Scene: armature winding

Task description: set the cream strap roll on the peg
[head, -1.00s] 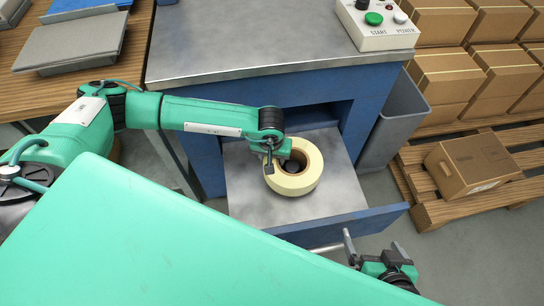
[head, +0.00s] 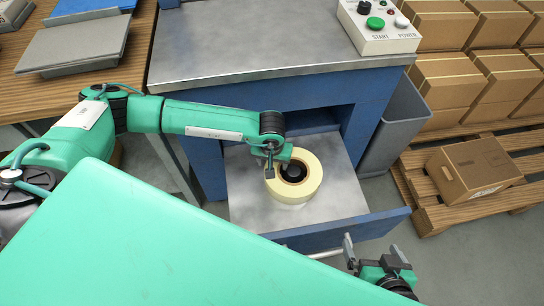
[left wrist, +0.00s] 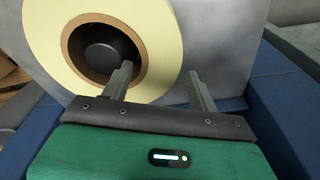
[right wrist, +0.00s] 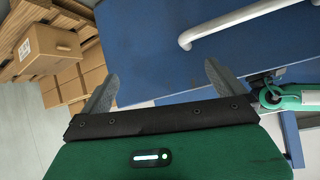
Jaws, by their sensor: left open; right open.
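The cream strap roll (head: 312,186) has a brown core and lies in the open drawer. The dark peg (head: 293,172) shows inside its hole, with the roll around it; whether the roll rests fully down is unclear. The left wrist view shows the roll (left wrist: 169,32) and the rounded peg end (left wrist: 104,52) close up. My left gripper (head: 271,168) is open at the roll's left side. In the left wrist view (left wrist: 160,80), one finger overlaps the roll near its hole and the other is outside its rim. My right gripper (head: 368,251) is open and empty outside the drawer front.
The drawer (head: 245,195) has bare metal floor around the roll. The blue cabinet (head: 206,145) with a metal top stands behind. A grey bin (head: 390,125) and a pallet (head: 430,210) with cardboard boxes are at the right. The drawer handle (right wrist: 240,22) shows in the right wrist view.

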